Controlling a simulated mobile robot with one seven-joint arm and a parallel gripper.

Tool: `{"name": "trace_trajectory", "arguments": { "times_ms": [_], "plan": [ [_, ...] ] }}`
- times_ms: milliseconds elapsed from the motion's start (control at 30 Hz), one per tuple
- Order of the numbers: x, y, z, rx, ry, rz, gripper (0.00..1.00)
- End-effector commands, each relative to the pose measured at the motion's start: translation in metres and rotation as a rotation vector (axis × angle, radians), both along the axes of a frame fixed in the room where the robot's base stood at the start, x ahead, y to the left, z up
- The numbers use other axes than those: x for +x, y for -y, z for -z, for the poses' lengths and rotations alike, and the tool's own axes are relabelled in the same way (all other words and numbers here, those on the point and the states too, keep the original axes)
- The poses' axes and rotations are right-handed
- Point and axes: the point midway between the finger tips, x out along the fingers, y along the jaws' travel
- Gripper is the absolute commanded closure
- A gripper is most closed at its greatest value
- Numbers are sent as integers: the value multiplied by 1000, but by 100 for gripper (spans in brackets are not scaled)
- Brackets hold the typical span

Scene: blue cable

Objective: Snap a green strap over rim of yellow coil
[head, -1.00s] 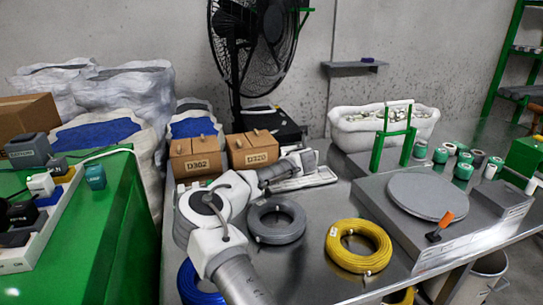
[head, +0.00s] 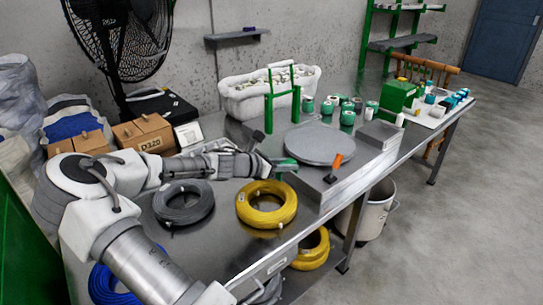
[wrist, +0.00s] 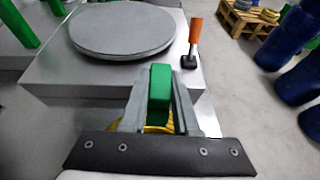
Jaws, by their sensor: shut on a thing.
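The yellow coil (head: 284,211) lies flat on the steel table, near its front edge, with a dark grey coil on its left. My gripper (head: 272,163) is above the table just behind the yellow coil, shut on a green strap (head: 287,164). In the wrist view the green strap (wrist: 160,84) stands upright between the two fingers (wrist: 160,100). A bit of the yellow coil (wrist: 153,129) shows below it, mostly hidden by the gripper. The strap is apart from the coil's rim in the head view.
A grey round turntable (head: 319,144) on a raised platform and an orange-handled tool (head: 334,168) are to the right. The dark grey coil (head: 183,203) lies left. Another yellow coil (head: 318,256) sits below the tabletop. A green frame (head: 269,108) stands behind.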

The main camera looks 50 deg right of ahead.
Motion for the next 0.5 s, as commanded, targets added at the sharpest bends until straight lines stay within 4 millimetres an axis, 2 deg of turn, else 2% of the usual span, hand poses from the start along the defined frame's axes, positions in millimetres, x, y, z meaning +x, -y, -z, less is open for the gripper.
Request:
{"name": "trace_trajectory", "arguments": {
  "times_ms": [500],
  "plan": [
    [-1,0,32,-1,1,3,100]
  ]
}}
